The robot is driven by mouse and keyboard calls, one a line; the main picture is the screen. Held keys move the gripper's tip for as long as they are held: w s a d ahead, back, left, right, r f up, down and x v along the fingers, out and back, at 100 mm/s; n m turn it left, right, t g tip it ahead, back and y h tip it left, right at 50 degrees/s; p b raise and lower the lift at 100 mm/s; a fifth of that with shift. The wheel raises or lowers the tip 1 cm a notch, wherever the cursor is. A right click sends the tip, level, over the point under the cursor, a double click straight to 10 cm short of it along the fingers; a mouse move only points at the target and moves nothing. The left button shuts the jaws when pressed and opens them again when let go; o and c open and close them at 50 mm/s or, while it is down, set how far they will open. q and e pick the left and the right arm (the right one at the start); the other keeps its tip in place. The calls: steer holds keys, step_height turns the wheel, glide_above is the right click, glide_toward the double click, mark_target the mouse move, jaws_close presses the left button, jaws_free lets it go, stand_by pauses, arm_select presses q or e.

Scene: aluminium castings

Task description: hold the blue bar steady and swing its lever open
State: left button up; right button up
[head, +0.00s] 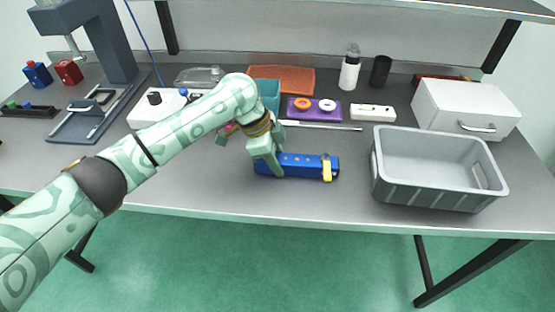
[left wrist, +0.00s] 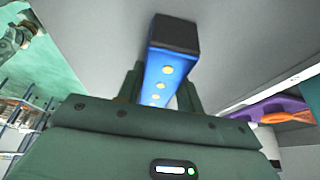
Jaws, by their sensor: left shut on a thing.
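In the left wrist view, the bar (left wrist: 165,75) with a black end block (left wrist: 174,34) runs between the two fingers (left wrist: 160,92). The lever does not show in that view. My right gripper is in neither view.
A grey bin (head: 420,190) stands right of the bar, with a white drawer box (head: 460,108) behind it. A purple tray (head: 312,113) with rings, a metal rod (head: 330,126) and a teal box (head: 268,90) lie behind the bar. Table between bar and bin is clear.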

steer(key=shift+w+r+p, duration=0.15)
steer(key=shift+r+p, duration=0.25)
steer(key=shift+p, duration=0.05)
stand_by(0.6)
